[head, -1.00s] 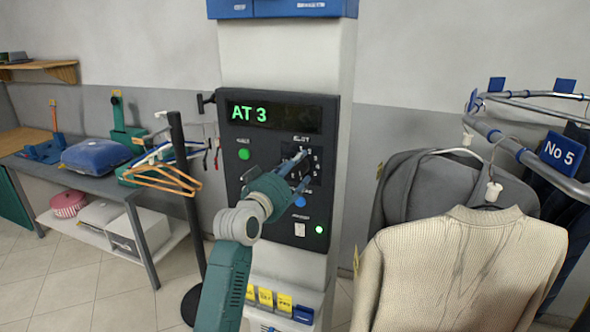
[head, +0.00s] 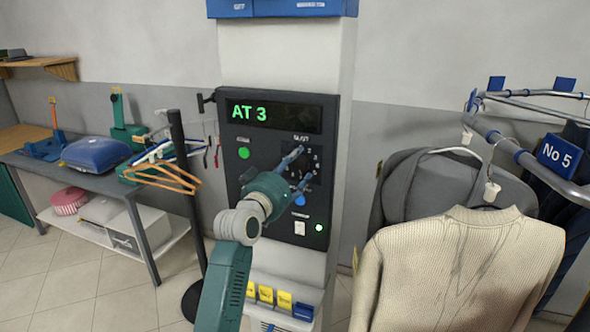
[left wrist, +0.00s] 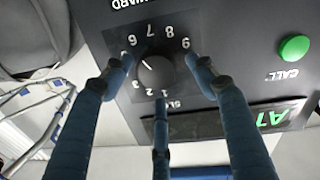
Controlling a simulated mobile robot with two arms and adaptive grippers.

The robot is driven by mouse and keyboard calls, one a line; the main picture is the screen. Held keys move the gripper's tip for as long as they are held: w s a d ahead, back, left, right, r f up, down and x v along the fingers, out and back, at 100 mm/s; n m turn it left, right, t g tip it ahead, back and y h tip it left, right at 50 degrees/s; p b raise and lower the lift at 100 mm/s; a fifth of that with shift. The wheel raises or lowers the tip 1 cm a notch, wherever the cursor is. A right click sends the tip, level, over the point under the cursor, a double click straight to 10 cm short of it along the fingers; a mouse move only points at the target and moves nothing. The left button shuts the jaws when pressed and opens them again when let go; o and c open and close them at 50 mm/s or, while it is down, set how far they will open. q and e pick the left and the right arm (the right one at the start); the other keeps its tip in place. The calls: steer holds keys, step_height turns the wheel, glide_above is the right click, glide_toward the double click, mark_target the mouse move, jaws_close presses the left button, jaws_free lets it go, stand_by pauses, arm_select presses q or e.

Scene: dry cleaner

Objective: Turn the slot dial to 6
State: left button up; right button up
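The slot dial (left wrist: 157,75) is a round black knob on the dark control panel (head: 236,180); the left wrist view shows it upside down, ringed by numbers. Its white mark points up-left there, just below the number 6 (left wrist: 132,40), roughly toward a number partly covered by a finger. My left gripper (head: 301,167) is in front of the dial in the head view. In the left wrist view its three blue fingers (left wrist: 159,76) are spread around the knob, apart from its sides. The display (head: 272,115) reads "AT 3". My right gripper is not in view.
A green call button (head: 243,153) is left of the dial. A blue button (head: 299,200) and a green light (head: 319,228) are below it. A clothes rail (head: 530,160) with garments stands on the right. A black post (head: 188,200) and a table (head: 110,177) are on the left.

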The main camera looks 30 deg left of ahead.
arm_select(q)
steer(key=shift+f, duration=0.1)
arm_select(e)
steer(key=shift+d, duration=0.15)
arm_select(q)
steer(key=shift+s, duration=0.1)
steer(key=s+d, duration=0.2)
steer(key=s, duration=0.9)
steer(key=shift+s, duration=0.3)
steer(key=shift+f, duration=0.15)
